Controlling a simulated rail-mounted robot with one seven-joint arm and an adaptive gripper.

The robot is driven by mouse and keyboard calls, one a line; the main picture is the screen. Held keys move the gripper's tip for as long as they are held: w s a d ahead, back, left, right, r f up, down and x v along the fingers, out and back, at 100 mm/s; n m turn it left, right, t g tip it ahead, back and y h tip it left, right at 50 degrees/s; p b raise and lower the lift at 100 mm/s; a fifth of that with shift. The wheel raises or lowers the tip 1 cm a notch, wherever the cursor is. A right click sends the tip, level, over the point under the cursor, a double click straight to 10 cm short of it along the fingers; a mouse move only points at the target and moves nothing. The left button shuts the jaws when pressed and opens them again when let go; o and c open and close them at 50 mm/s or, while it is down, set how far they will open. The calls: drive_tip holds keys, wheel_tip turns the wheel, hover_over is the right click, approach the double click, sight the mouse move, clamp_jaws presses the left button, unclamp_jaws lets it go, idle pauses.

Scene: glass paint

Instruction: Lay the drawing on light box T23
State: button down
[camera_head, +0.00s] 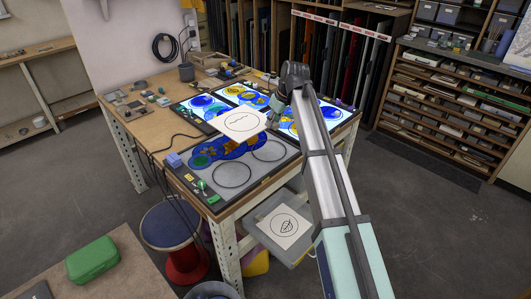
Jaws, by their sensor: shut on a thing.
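A white sheet with a circle drawn on it, the drawing (238,122), is held above the table among the light boxes. My gripper (270,125) is at its right edge and shut on it; the fingertips are small and partly hidden by my arm. Below and in front of the drawing lies a large unlit light box (258,181) with blue, green and amber glass pieces and dark rings. Lit light boxes with blue and yellow glass lie behind it, at the back left (187,112), back middle (240,84) and right (318,105). The label T23 is not readable.
A second sheet with a drawing (284,226) lies on a low shelf (262,217) under the table. Tools and small blocks crowd the table's left side (130,101). A stool (170,226) and a green case (92,259) stand at the front left. Racks line the back.

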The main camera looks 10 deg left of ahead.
sight(270, 160)
wheel_tip(270, 160, down, 17)
drive_tip(key=p, duration=0.4)
drive_tip(key=shift+r, duration=0.2)
drive_tip(key=shift+f, duration=0.1)
drive_tip(key=c, duration=0.9)
unclamp_jaws()
drive_tip(key=shift+c, duration=0.2)
